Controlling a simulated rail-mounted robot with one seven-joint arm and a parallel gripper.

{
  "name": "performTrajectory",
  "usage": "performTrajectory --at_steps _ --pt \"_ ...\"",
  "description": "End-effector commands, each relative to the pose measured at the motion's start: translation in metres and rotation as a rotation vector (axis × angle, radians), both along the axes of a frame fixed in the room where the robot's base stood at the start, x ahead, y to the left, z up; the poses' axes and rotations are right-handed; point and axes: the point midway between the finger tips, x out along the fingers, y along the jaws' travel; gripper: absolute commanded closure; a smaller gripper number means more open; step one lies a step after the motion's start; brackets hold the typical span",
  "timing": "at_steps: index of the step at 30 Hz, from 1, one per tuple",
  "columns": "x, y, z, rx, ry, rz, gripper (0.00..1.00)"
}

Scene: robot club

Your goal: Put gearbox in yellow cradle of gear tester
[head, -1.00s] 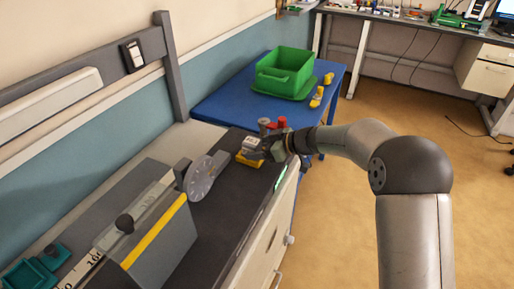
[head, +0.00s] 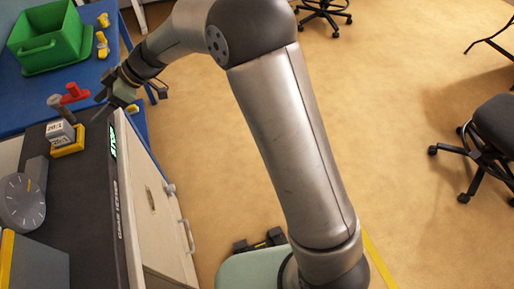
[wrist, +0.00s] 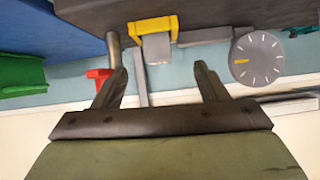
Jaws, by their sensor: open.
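The gearbox (head: 60,132), a small grey block with a pale labelled face, sits in the yellow cradle (head: 70,149) on the dark top of the gear tester (head: 87,200). In the wrist view the gearbox (wrist: 157,49) shows with the yellow cradle (wrist: 150,25) around its edge. My gripper (head: 103,106) is open and empty, to the right of the gearbox and apart from it. In the wrist view both fingers of my gripper (wrist: 160,70) stand wide apart, with the gearbox beyond the gap between them. The exact distance is hard to tell.
A red handle (head: 74,92) and a grey post (head: 60,108) stand just behind the cradle. A grey dial (head: 22,203) is in front of it. A blue table (head: 85,78) behind holds a green bin (head: 48,40) and small yellow parts (head: 102,42). Open floor lies to the right.

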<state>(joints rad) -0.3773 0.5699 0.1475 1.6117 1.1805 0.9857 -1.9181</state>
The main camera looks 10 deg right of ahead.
Motion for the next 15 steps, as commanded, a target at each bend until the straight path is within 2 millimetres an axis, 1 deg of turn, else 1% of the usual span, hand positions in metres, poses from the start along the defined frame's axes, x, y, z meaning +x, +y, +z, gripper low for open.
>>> performTrajectory --at_steps 1,2,3,5,6,8,9,11,12,15 --pt "-0.004 -0.023 0.005 -0.056 0.034 -0.04 0.33" --pt "-0.009 -0.04 0.005 -0.101 0.068 -0.072 0.33" --pt "-0.017 -0.068 0.005 -0.175 0.121 -0.129 0.33" --pt "-0.035 -0.116 0.005 -0.302 0.212 -0.244 0.33" --pt "-0.049 -0.152 0.003 -0.391 0.278 -0.341 0.33" --pt "-0.075 -0.206 0.0 -0.517 0.372 -0.505 0.33" --pt "-0.094 -0.241 -0.004 -0.593 0.431 -0.623 0.33" --pt "-0.123 -0.288 -0.009 -0.69 0.509 -0.803 0.33" --pt "-0.143 -0.317 -0.013 -0.742 0.551 -0.921 0.33" --pt "-0.187 -0.372 -0.024 -0.832 0.631 -1.184 0.33"
